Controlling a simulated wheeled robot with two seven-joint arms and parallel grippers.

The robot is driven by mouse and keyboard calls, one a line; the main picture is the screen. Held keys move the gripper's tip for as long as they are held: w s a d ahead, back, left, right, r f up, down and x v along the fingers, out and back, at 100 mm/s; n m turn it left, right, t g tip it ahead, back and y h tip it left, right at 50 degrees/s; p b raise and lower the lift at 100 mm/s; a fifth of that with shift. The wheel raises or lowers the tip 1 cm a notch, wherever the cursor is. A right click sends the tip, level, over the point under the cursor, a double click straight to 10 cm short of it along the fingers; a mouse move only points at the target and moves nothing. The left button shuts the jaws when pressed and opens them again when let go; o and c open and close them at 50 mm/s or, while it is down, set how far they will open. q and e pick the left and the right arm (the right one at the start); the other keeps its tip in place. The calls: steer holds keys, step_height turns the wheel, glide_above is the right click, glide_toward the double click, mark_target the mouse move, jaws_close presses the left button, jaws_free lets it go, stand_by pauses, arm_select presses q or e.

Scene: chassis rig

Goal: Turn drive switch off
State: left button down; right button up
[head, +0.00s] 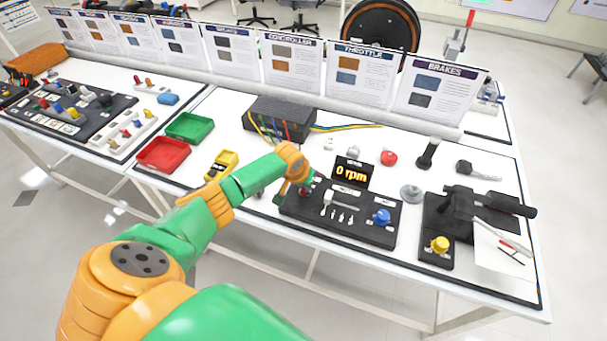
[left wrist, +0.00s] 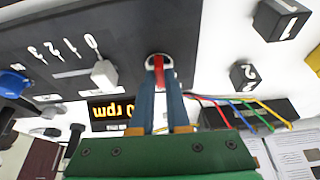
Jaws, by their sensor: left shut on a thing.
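The drive switch is a small red lever (left wrist: 159,72) in a pale round collar at one end of the black control panel (head: 352,225). My left gripper (head: 304,188) is at the panel's left end. In the left wrist view its blue-grey fingers (left wrist: 161,75) are shut on the red lever. The lever is largely hidden between the fingers, so its exact position is hard to tell. The display (head: 351,172) behind the panel reads 0 rpm. My right gripper is not in view.
The panel also bears a white lever (head: 330,197) with a numbered scale and a blue knob (head: 382,216). A dark controller box (head: 281,117) with coloured wires stands behind. Red (head: 162,154) and green trays (head: 189,127) stand left; a yellow knob (head: 440,244) is right.

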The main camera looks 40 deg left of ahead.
arm_select(q)
steer(key=n, duration=0.1)
steer(key=n+y+p, duration=0.1)
steer(key=shift+w+d+r+n, duration=0.1)
steer(key=shift+d+r+n, duration=0.05)
steer(key=shift+n, duration=0.15)
steer(key=shift+n+g+y, duration=0.3)
steer(key=shift+n+y, duration=0.1)
steer(key=shift+n, duration=1.4)
steer(key=shift+w+y, duration=0.1)
steer(key=shift+y, duration=0.2)
steer(key=c, duration=0.9)
jaws_free()
